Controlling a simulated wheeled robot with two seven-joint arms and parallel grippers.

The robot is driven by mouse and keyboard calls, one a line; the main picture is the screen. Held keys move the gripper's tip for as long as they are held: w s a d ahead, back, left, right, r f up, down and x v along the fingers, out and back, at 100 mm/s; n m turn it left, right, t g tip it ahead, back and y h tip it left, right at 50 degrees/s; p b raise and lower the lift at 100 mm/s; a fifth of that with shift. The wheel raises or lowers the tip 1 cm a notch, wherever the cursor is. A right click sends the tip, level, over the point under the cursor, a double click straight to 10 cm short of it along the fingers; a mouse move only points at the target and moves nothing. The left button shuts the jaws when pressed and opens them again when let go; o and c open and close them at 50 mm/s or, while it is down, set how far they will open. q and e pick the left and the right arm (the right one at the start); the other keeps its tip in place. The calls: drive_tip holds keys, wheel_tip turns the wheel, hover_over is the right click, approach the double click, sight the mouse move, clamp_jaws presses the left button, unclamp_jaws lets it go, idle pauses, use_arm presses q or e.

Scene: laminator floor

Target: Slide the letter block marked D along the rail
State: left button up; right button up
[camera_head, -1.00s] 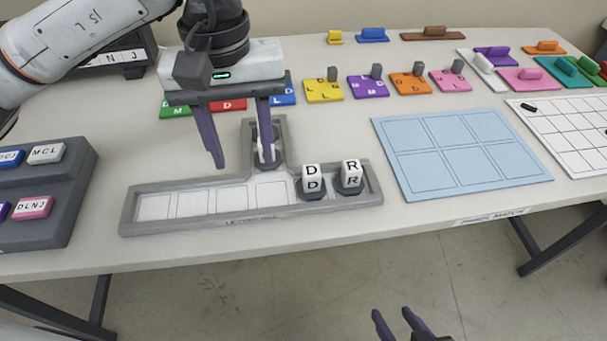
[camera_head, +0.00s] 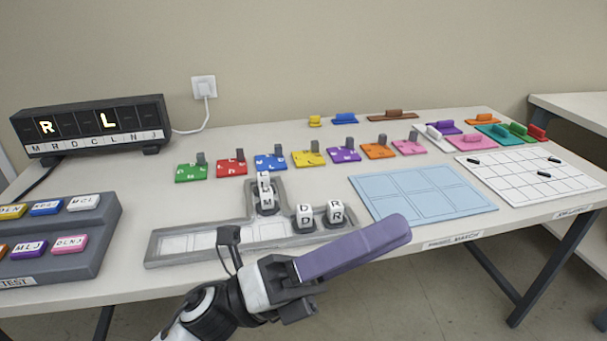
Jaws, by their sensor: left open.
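The letter block marked D (camera_head: 305,215) is white and stands on a dark slider in the right part of the grey rail (camera_head: 165,258). A block marked R (camera_head: 335,212) stands just to its right. My right gripper is out of view.
A dark display (camera_head: 95,122) showing R and L stands at the back left. A grey button box (camera_head: 105,215) is at the front left. Colored tiles line the back of the table, and a blue grid mat (camera_head: 425,192) lies to the right. The rail's left slots look empty.

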use_arm(q)
drive_tip(key=w+a+f+n+t+y, duration=0.4)
drive_tip(key=f+n+t+y, duration=0.15)
drive_tip(key=n, duration=0.45)
drive_tip(key=w+a+f+n+t+y, duration=0.3)
drive_tip(key=f+n+t+y, duration=0.15)
drive_tip(key=n+t, duration=0.35)
drive_tip(key=a+f+n+g+y, duration=0.1)
drive_tip(key=a+f+n+y, duration=0.2)
drive_tip(key=f+n, duration=0.3)
drive_tip(key=a+f+n+y, duration=0.3)
drive_tip(key=a+f+n, duration=0.1)
drive_tip(key=f, duration=0.3)
drive_tip(key=s+a+f+n+g+y, duration=0.1)
drive_tip(key=s+a+f+n+g, duration=0.1)
drive_tip(key=s+f, duration=0.3)
drive_tip(key=s+a+f+n+g+y, duration=0.2)
drive_tip(key=s+f+n, duration=0.3)
drive_tip(key=f, duration=0.4)
drive_tip(key=s+a+f+n+g+y, duration=0.2)
drive_tip(key=s+a+f+n+g, duration=0.1)
drive_tip(key=s+f, duration=0.3)
drive_tip(key=shift+s+f+g, duration=0.15)
drive_tip(key=shift+f+g, duration=0.4)
drive_tip(key=shift+f, duration=0.4)
